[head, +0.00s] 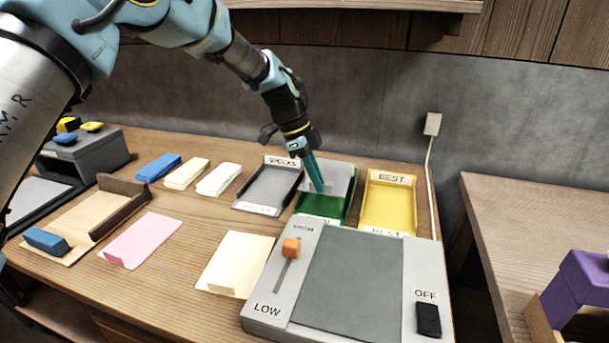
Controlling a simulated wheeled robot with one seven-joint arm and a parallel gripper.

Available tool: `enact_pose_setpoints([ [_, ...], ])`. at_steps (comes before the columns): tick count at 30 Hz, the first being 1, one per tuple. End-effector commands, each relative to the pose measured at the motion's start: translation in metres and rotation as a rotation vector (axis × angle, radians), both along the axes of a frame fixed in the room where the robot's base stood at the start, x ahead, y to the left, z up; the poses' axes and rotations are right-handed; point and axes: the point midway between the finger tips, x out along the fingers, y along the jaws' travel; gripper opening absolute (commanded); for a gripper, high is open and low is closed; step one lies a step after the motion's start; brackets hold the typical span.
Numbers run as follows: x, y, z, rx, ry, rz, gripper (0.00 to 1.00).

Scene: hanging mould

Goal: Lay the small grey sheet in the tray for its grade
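A light grey sheet (341,177) shows in the head view at the back of the green tray (331,207), behind my gripper. I cannot tell whether it lies flat or is tilted. My gripper (317,189) points down over this tray, its teal fingers reaching inside the rim. The fingers overlap in this view, so their opening and any hold on the sheet cannot be told. The dark grey tray (268,188) stands to the left and the yellow tray (387,205), labelled BEST, to the right. The green tray's front label is mostly hidden.
A grey box (352,277) with an orange slider (291,248) and an OFF switch (428,320) stands in front of the trays. Cream (236,262) and pink (141,240) sheets lie left. A wall cable (430,180) hangs close right of the yellow tray.

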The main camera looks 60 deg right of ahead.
Motion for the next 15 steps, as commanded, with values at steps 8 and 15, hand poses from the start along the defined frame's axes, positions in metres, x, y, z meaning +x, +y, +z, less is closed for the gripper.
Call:
enact_pose_setpoints([
  [8, 0.000, 0.000, -0.023, 0.002, 0.000, 0.001, 0.00],
  [15, 0.000, 0.000, -0.049, 0.000, -0.001, 0.002, 0.00],
])
